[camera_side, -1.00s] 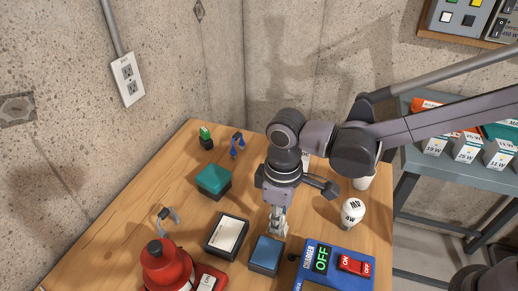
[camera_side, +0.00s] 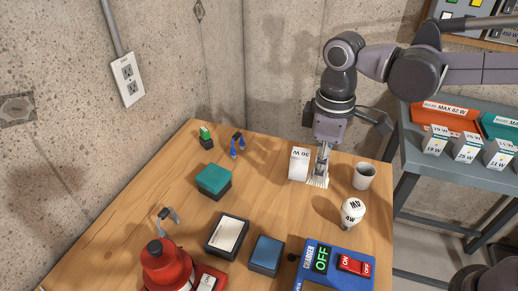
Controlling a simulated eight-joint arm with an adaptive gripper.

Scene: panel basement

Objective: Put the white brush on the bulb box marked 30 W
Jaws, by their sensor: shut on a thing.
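The white brush (camera_side: 317,182) hangs below my gripper (camera_side: 322,160), bristles downward. My gripper is shut on it. The white bulb box (camera_side: 299,165) marked 30 W stands upright on the wooden table, just left of the brush; its marking reads upside down from this side. The brush is beside the box in the picture; whether they touch, and how high the brush is above the table, I cannot tell. My fingers hide the brush's upper part.
A white cup (camera_side: 364,176) and a white bulb (camera_side: 351,213) stand right of the brush. A teal box (camera_side: 213,180), a blue box (camera_side: 266,254), a red lantern (camera_side: 166,268) and a blue charger (camera_side: 325,255) are also on the table. Bare wood lies left of centre.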

